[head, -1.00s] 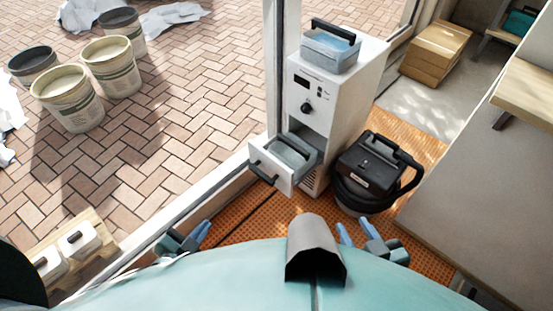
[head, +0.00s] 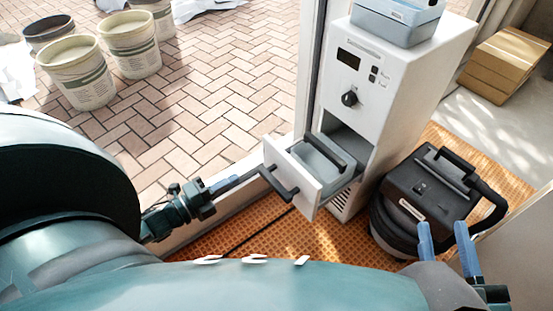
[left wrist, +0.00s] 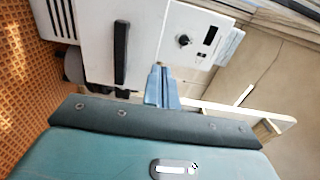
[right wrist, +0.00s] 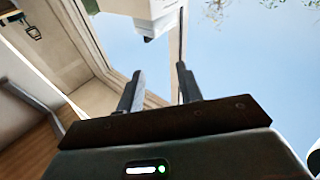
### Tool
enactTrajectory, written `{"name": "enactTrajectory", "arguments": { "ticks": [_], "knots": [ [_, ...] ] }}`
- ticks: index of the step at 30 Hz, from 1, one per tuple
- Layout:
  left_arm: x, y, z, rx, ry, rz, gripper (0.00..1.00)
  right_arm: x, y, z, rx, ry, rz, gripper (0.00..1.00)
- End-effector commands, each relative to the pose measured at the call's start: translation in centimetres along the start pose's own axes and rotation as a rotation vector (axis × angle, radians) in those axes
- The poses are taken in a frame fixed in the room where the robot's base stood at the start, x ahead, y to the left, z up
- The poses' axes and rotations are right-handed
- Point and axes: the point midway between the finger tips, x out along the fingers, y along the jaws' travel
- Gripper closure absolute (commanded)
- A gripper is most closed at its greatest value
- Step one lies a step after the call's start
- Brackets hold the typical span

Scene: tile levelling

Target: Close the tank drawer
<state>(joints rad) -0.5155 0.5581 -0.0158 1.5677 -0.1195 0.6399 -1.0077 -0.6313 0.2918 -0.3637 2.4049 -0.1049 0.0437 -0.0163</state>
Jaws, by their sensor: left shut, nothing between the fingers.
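The tank drawer (head: 310,190) is pulled out of the lower front of the white machine (head: 395,80). A grey tank (head: 310,158) with a dark handle sits inside it. The drawer's dark bar handle (head: 279,186) also shows in the left wrist view (left wrist: 121,52), on the white drawer front (left wrist: 92,35). My left gripper (head: 255,176) is shut and empty, just left of the drawer front; whether it touches is unclear. Its fingers show together in the left wrist view (left wrist: 160,80). My right gripper (head: 446,240) is open and empty, in front of the black vacuum.
A black vacuum (head: 425,200) stands on the orange mat (head: 245,228), right of the drawer. A second grey tank (head: 395,22) sits on top of the machine. Several buckets (head: 75,75) stand on the paving at left. Cardboard boxes (head: 508,65) lie at the back right.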

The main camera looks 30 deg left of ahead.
Motion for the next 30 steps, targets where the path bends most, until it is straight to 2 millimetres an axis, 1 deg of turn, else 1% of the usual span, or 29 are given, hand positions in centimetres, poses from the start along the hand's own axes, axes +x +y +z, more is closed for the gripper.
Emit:
{"name": "enactTrajectory", "arguments": {
  "ticks": [9,15,18,21,27,30],
  "knots": [
    [6.7,0.1,0.0,-0.001,0.001,-0.005,1.00,0.1,-0.3,0.4,0.048,0.027,-0.011,0.64],
    [10.4,0.2,0.0,-0.003,0.000,-0.002,1.00,0.3,-0.4,0.3,0.063,0.058,-0.020,0.64],
    [11.6,0.2,0.0,-0.003,-0.001,-0.001,1.00,0.5,-0.2,-0.2,0.049,0.093,-0.023,0.64],
    [12.4,0.1,0.0,-0.003,-0.001,0.000,1.00,0.8,0.0,-0.8,0.028,0.124,-0.025,0.64],
    [12.8,0.0,0.0,-0.004,-0.001,0.002,1.00,1.1,0.3,-1.5,0.010,0.157,-0.025,0.64],
    [12.8,0.0,0.0,-0.004,-0.001,0.002,1.00,1.1,0.3,-1.6,0.010,0.159,-0.024,0.64]
  ]
}}
